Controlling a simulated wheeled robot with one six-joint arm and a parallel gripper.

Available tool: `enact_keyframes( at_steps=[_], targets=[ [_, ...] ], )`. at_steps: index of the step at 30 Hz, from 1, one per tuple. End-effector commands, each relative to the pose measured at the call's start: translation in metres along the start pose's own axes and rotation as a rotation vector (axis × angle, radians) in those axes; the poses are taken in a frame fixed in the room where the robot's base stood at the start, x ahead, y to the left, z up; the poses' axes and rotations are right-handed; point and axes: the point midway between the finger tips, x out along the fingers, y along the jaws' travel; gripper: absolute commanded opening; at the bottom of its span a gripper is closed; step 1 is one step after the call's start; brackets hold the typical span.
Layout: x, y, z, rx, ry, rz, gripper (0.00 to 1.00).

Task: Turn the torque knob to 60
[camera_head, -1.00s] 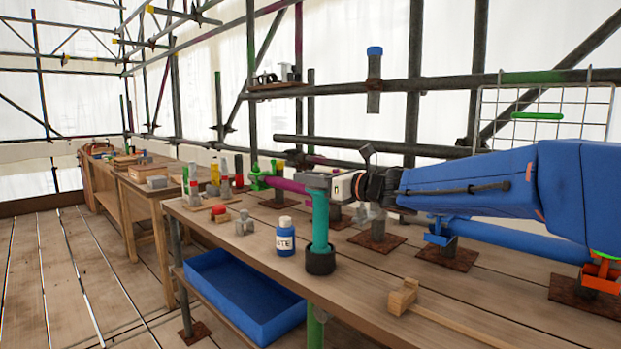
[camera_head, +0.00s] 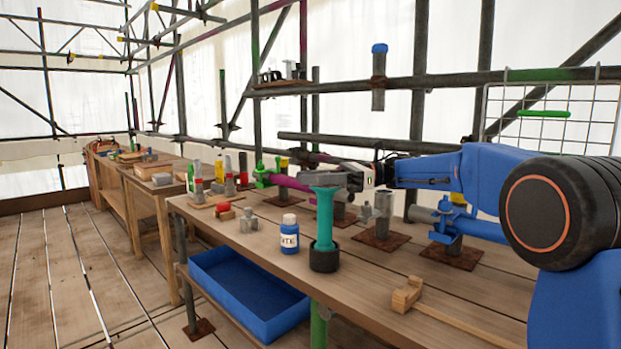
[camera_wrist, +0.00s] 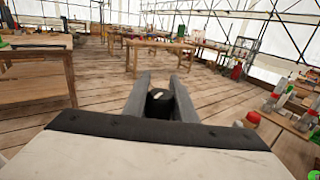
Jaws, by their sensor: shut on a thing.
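My gripper (camera_head: 335,181) reaches in from the right at the top of a teal stand (camera_head: 324,220) with a flared top and a black foot (camera_head: 324,258), upright on the wooden bench. In the wrist view my gripper (camera_wrist: 160,85) has its two grey fingers on either side of a black round knob (camera_wrist: 158,102) with a small pale mark. The fingers are shut on this knob. In the head view the fingers hide it. No scale or number is readable, so its setting cannot be told.
A blue bottle (camera_head: 289,236) with a white cap stands just left of the teal stand. A wooden mallet (camera_head: 408,294) lies at the bench's front right. A red-topped piece (camera_head: 224,211) and small grey fittings (camera_head: 249,221) stand further left. A blue bin (camera_head: 245,290) sits below.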

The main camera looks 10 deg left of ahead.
Motion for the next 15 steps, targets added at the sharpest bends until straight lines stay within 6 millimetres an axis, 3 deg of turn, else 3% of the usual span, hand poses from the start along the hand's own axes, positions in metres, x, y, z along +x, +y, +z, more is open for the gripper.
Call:
enact_keyframes(
  at_steps=[15],
  targets=[
    [-0.0011,0.0092,0.0000,-0.001,0.000,0.246,0.02]
  ],
)
